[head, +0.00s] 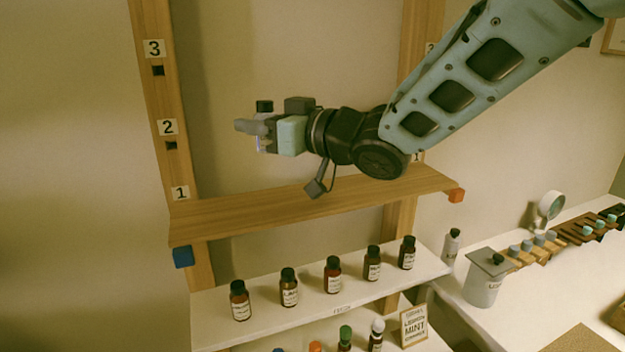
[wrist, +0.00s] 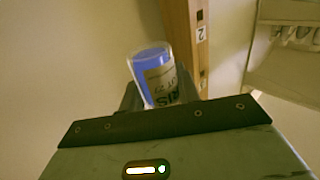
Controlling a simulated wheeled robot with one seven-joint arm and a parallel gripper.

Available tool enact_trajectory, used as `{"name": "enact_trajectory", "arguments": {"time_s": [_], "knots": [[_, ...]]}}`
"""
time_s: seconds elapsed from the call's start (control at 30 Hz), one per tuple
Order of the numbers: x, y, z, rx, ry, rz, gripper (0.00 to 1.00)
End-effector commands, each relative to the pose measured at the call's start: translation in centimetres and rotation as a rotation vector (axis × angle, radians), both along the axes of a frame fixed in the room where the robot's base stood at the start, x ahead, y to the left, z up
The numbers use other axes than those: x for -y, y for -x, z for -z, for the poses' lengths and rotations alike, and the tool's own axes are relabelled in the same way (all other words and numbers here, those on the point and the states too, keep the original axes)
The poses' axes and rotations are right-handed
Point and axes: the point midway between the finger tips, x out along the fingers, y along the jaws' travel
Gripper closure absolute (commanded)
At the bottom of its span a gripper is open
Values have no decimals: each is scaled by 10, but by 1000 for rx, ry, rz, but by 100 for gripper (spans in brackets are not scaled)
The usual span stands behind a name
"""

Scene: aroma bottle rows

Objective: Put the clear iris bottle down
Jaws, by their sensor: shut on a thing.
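The clear iris bottle (wrist: 153,72) is in my gripper, seen in the wrist view with a blue base or content and a label whose visible letters end in "IS". In the head view my gripper (head: 250,130) points left, shut on the bottle, whose black cap (head: 265,106) shows above the fingers. Most of the bottle is hidden by the fingers there. The gripper is in the air above the empty wooden shelf board (head: 300,202), between the posts and near the height of the mark 2.
Below the board, several brown bottles (head: 333,274) stand in a row on a white shelf (head: 215,333). More bottles and a "MINT" sign (head: 414,327) stand lower. A lidded canister (head: 483,285) stands on the right counter. A blue block (head: 183,257) and an orange block (head: 456,195) mark the board's ends.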

Motion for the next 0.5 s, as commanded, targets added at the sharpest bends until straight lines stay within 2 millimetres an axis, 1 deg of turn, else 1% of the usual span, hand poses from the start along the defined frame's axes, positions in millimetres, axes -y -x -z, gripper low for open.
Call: {"name": "enact_trajectory", "arguments": {"time_s": [0.1, 0.23, 0.5], "knots": [[-1, 0, 20, -7, 6, 0, 95], [-1, 0, 41, -5, 5, -1, 95], [0, 0, 66, -4, 3, 0, 95]]}}
